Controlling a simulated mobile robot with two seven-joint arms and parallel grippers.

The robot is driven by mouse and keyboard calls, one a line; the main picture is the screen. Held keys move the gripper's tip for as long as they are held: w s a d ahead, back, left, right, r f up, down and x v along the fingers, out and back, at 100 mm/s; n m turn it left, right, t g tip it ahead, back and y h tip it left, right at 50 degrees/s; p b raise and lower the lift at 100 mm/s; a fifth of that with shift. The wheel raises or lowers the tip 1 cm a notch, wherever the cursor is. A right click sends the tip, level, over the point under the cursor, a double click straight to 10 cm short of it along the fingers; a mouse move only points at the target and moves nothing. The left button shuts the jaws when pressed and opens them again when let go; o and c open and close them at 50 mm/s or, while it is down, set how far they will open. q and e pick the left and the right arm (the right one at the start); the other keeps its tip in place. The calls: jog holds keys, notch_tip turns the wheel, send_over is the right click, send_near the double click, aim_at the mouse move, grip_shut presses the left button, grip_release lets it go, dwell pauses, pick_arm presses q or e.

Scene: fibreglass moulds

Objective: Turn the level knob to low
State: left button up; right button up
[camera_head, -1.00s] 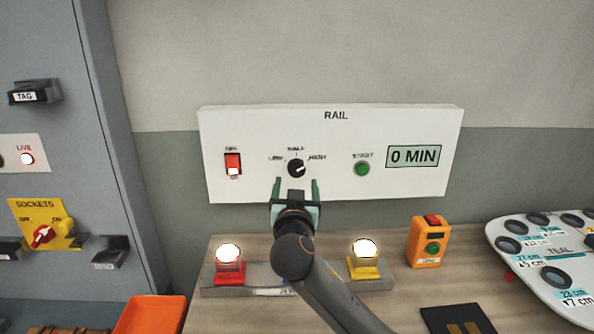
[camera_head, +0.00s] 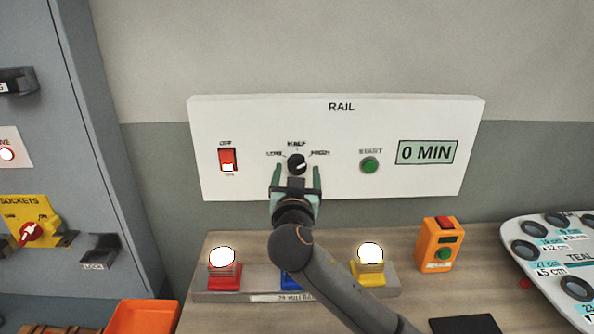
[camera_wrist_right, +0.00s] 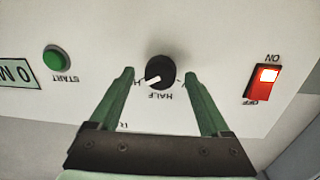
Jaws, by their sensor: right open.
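The level knob (camera_head: 297,164) is a round black dial with a white pointer mark, on the white RAIL panel (camera_head: 230,115). LOW is printed at its left, HALF above and HIGH at its right. The right wrist view shows the knob (camera_wrist_right: 160,72) upside down, its pointer turned toward the HIGH side. My right gripper (camera_head: 297,174) is open and empty in front of the panel. Its green fingers (camera_wrist_right: 159,78) appear on either side of the knob with gaps between; how far they are from the panel I cannot tell. My left gripper is not in view.
The panel also carries a lit red switch (camera_head: 228,160), a green START button (camera_head: 370,165) and a display (camera_head: 426,152) reading 0 MIN. Below are a red lamp (camera_head: 224,270), a yellow lamp (camera_head: 369,265) and an orange button box (camera_head: 438,244). A grey cabinet (camera_head: 70,150) stands left.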

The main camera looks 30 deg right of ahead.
jog(key=shift+c, duration=0.2)
grip_shut()
dwell(0.5)
